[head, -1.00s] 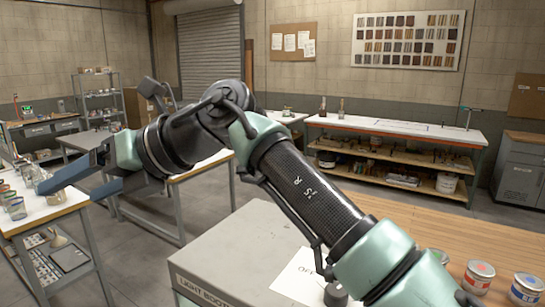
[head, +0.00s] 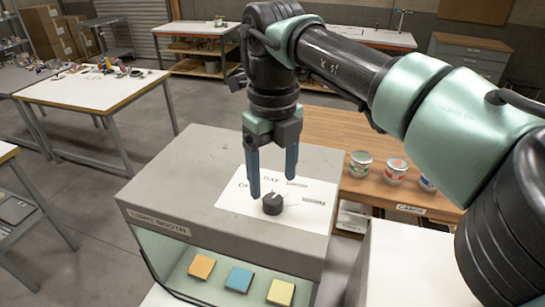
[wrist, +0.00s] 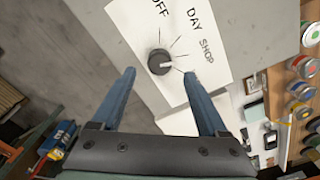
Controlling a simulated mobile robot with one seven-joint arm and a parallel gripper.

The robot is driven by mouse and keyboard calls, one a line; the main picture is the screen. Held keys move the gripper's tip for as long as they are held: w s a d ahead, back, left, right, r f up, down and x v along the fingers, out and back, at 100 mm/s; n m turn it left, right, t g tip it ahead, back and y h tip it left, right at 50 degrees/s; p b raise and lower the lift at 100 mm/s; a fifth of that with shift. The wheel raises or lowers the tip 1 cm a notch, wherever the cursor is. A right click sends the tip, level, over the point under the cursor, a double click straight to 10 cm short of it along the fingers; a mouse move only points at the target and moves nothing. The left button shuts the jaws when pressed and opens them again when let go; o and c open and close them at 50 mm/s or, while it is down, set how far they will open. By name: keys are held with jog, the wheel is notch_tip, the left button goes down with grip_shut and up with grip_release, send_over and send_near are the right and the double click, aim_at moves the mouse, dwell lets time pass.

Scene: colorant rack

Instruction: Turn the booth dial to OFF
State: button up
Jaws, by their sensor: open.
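The booth dial (head: 272,204) is a round dark knob on a white label sheet (head: 313,218) on top of the grey light booth (head: 185,180). In the wrist view the dial (wrist: 159,61) has a pale pointer mark aimed right, away from OFF (wrist: 160,8), on the SHOP side or just below it. DAY and SHOP are readable; the right finger may hide another label. My gripper (head: 272,184) points down, open and empty, just above the dial. In the wrist view the dial lies between and slightly beyond the fingertips (wrist: 159,73). Contact cannot be told.
Several paint cans (head: 393,171) stand on the wooden bench (head: 337,130) to the right of the booth. Orange, blue and yellow sample squares (head: 239,279) lie inside the booth. A white table (head: 95,90) with small items stands at the back left.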

aim_at(273, 199)
jog(key=shift+f+p, duration=0.6)
jog(key=shift+f, duration=1.8)
grip_shut()
